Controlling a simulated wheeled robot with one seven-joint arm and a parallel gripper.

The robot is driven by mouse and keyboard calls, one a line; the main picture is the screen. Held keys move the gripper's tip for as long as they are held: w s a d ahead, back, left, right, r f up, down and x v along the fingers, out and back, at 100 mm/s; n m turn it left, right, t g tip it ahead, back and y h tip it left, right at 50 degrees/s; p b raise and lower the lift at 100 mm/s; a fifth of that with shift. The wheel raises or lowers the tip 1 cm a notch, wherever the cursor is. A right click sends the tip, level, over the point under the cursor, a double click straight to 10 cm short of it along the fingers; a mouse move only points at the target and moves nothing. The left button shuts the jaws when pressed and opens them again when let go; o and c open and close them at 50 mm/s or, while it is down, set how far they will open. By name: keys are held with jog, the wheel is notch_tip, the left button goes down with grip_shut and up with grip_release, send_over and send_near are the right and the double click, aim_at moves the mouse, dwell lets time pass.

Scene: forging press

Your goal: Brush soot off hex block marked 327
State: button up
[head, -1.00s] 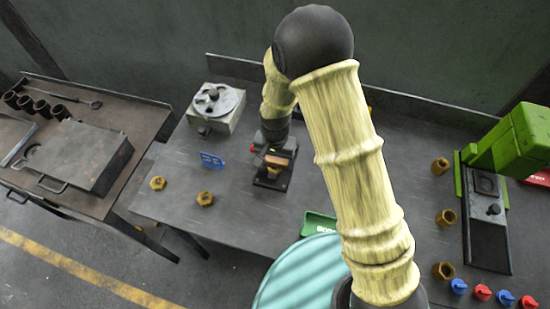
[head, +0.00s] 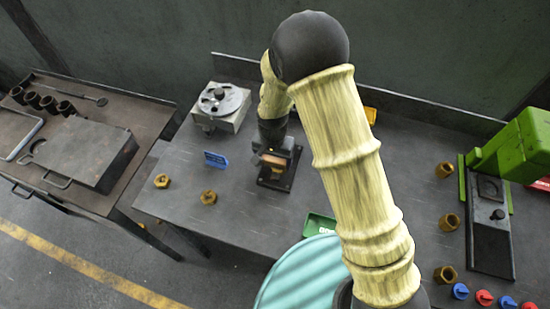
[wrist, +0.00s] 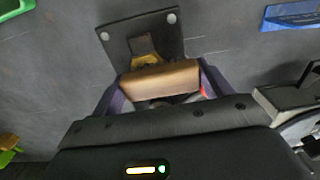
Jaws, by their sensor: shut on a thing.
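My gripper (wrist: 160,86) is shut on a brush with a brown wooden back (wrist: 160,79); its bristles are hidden. The brush also shows in the head view (head: 272,160), over a black fixture plate (head: 277,183) on the table. In the wrist view, a yellow-brown hex block (wrist: 147,61) shows partly past the brush on the fixture plate (wrist: 116,45), under a dark clamp piece. The brush covers much of the block. I cannot tell whether they touch, and no number is readable.
Loose brass hex pieces lie at left (head: 162,181) and (head: 208,198); several stand at right near the green press (head: 515,150). A blue sign (head: 215,159) and a round dial device (head: 220,104) stand left of the fixture. A green tray (head: 318,225) lies in front.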

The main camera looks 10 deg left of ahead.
aim_at(284, 162)
jog(key=shift+s+d+f, duration=0.1)
jog(key=shift+d, duration=1.7)
jog(key=shift+a, duration=1.8)
jog(key=shift+d, duration=0.1)
jog(key=shift+d, duration=1.8)
jog(key=shift+f, duration=0.1)
jog(key=shift+a, duration=0.1)
